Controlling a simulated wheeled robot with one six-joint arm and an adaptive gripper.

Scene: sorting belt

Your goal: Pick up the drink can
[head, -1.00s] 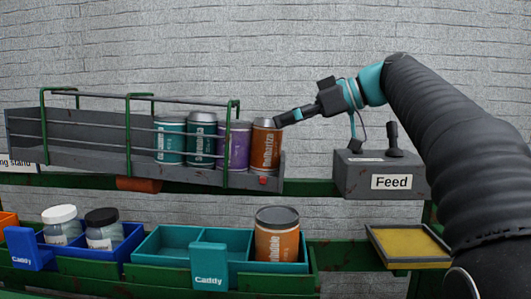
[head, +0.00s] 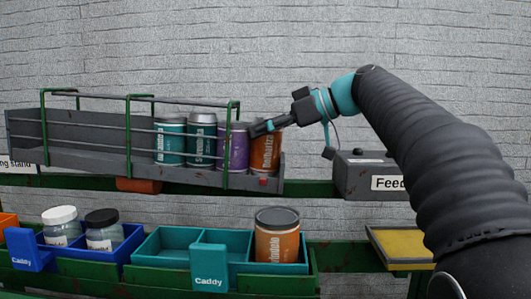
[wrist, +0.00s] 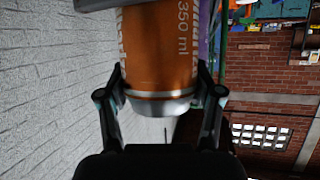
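An orange drink can (head: 265,155) stands at the right end of the grey rack (head: 75,155), beside a purple can (head: 234,150) and two teal cans (head: 170,143). My gripper (head: 263,128) is at its upper part and hides some of its top and side. In the wrist view the orange can (wrist: 160,60) lies between the two fingers (wrist: 160,85), its silver rim toward the palm. The fingers are spread on both sides of it, very close to the sides; firm contact does not show. Part of the can is out of that view.
A grey Feed box (head: 360,172) stands right of the rack, under my arm. Below are a teal caddy (head: 208,268) with a larger orange can (head: 277,235), a blue caddy (head: 75,262) with jars, and a yellow tray (head: 408,247).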

